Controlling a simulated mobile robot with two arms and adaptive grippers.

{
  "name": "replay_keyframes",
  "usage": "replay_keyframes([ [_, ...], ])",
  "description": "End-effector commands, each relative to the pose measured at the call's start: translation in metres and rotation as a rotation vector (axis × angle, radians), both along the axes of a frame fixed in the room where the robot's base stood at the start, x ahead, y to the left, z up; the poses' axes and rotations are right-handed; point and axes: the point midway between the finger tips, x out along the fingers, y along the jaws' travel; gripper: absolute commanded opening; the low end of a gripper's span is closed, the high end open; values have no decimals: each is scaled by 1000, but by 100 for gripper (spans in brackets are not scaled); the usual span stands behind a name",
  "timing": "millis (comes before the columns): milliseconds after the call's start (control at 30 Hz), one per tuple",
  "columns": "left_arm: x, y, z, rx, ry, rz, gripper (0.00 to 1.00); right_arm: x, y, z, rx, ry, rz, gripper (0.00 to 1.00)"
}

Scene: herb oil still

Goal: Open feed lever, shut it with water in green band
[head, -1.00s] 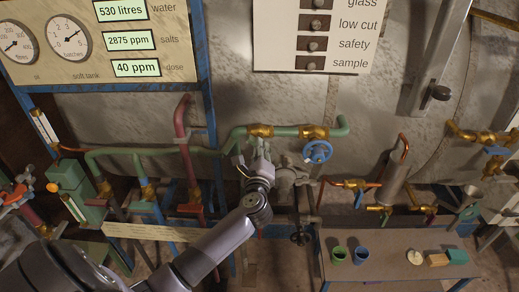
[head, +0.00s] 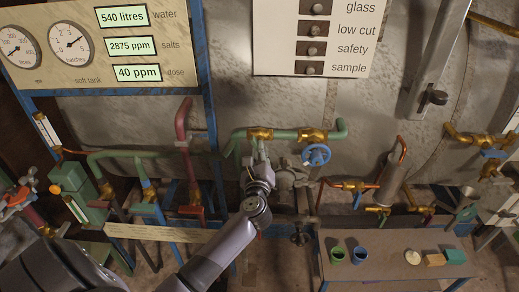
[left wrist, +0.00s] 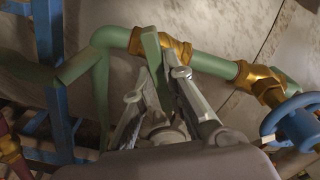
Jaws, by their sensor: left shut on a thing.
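The green feed lever (left wrist: 154,52) stands at a brass valve (left wrist: 178,50) on a green pipe. It lies across the pipe rather than along it. My left gripper (left wrist: 158,88) is shut on the lever, with a finger on either side. In the head view my left gripper (head: 261,158) is just below the brass valve (head: 260,133) and hides most of the lever. The water readout (head: 122,17) on the panel shows 540 litres. I cannot make out a green band. My right gripper is not in view.
A blue handwheel (head: 316,155) sits right of the lever, close to my gripper. A red pipe (head: 183,130) and blue frame post (head: 209,120) stand to the left. A bench (head: 390,272) with cups and small blocks is at lower right.

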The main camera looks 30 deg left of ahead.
Motion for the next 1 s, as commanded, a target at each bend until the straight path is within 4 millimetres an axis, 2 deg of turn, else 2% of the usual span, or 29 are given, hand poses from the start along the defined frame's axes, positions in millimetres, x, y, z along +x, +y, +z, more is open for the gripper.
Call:
replay_keyframes([
  [100, 0, 0, 2, 90, 60, 2, 0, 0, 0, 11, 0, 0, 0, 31],
  [500, 0, 1, 1, 361, 225, 1, 0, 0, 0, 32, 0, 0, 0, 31],
  [1000, 0, 1, 0, 492, 302, 0, 0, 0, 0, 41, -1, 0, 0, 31],
])
